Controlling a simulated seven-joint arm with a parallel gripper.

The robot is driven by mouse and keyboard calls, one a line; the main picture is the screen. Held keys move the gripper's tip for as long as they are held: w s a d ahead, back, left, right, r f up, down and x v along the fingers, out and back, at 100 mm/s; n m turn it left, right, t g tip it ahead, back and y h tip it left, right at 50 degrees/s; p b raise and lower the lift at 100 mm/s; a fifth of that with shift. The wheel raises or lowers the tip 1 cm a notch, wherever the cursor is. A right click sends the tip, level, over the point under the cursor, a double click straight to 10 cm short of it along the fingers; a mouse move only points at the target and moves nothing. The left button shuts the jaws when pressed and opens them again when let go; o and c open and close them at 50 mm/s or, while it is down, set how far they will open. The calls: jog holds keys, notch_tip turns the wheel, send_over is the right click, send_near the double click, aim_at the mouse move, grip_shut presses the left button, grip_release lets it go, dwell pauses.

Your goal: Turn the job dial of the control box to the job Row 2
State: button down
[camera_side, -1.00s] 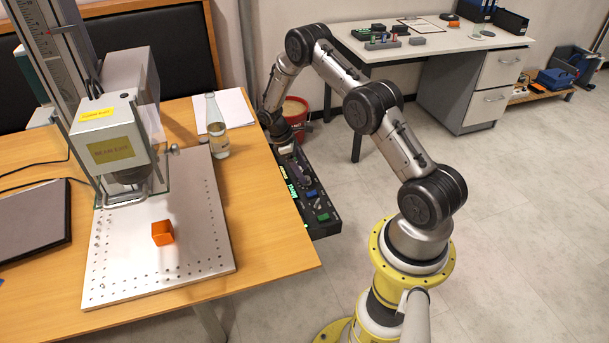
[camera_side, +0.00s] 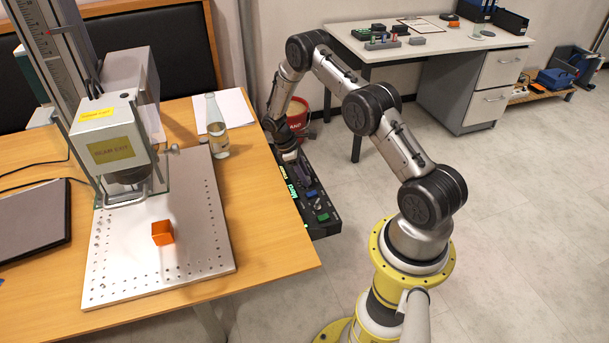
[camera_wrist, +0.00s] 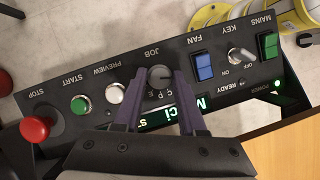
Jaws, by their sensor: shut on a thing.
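The control box (camera_side: 322,219) sits along the right edge of the wooden table, with its dark panel facing up. In the wrist view its panel (camera_wrist: 60,92) appears upside down. The grey job dial (camera_wrist: 160,77), under the label JOB, sits between the two purple fingers of my gripper (camera_wrist: 160,74), which is shut on it. The box's display (camera_wrist: 205,103) shows green letters, partly hidden by the fingers, so I cannot read the job. In the side view my gripper (camera_side: 291,164) is down at the box, and the dial cannot be made out.
Beside the dial are a white PREVIEW button (camera_wrist: 115,92) and a blue FAN switch (camera_wrist: 203,66). A red STOP knob (camera_wrist: 36,128), green START button (camera_wrist: 80,104) and key switch (camera_wrist: 242,55) lie further out. A glass bottle (camera_side: 217,128) stands on the table near the box.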

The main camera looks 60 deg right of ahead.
jog(key=shift+m, duration=0.3)
jog(key=shift+d+m+g+y, duration=0.15)
jog(key=shift+m+y, duration=0.35)
jog(key=shift+m, duration=0.8)
jog(key=shift+m+g+y, duration=0.15)
jog(key=shift+m+y, duration=0.35)
jog(key=shift+m, duration=0.8)
jog(key=c, duration=0.5)
grip_release()
jog(key=v, duration=1.4)
jog(key=shift+s+d, duration=0.1)
jog(key=shift+s, duration=0.05)
